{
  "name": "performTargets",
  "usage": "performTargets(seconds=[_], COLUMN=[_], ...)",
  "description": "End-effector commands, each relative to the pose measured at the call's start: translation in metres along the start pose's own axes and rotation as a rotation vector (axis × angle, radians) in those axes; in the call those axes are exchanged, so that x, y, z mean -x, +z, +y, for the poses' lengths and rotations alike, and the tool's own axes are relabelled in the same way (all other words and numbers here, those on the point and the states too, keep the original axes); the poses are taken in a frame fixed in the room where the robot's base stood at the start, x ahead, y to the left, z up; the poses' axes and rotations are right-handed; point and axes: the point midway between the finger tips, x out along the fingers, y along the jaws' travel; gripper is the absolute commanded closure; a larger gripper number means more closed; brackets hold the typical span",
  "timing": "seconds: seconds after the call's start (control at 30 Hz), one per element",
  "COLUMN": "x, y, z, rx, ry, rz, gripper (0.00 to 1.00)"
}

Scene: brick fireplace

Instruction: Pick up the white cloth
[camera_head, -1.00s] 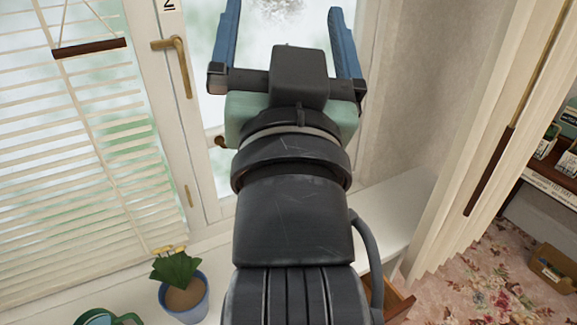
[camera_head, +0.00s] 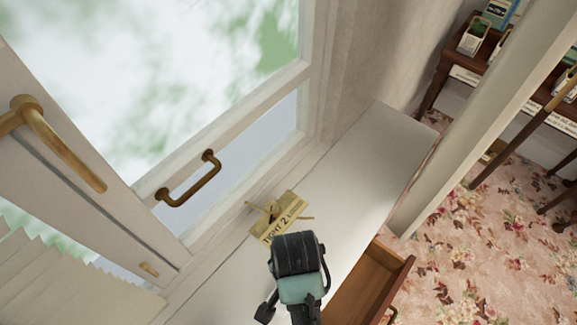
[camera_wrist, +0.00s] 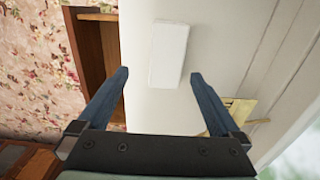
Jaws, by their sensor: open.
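In the wrist view a folded white cloth (camera_wrist: 168,54), a plain pale rectangle, lies flat on the white sill top (camera_wrist: 215,25). My gripper (camera_wrist: 160,75) points down at the sill with its two blue fingers spread and nothing between them. The cloth's near end shows between and just beyond the fingertips. I cannot tell the height of the fingers above it. In the head view my gripper hangs over the sill and its fingertips are hidden; I do not make out the cloth there.
A yellowish "LIGHT 2" tag (camera_head: 280,218) lies on the sill beside my wrist, near the window. An open wooden drawer (camera_head: 365,290) juts out below the sill's front edge. A brass window handle (camera_head: 190,180) sticks out at left. The sill's far end is clear.

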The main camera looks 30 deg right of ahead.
Motion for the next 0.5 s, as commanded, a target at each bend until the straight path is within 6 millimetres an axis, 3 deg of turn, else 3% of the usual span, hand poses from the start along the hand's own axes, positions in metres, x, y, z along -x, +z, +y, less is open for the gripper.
performTargets(seconds=[0.1, 0.37, 0.5], x=[-0.018, -0.035, -0.055], y=[0.0, 0.0, 0.002], z=[-0.001, -0.003, -0.007], rx=[0.001, 0.002, 0.002], ry=[0.0, -0.002, -0.001], rz=[0.0, 0.001, 0.001], gripper=[0.0, 0.0, 0.0])
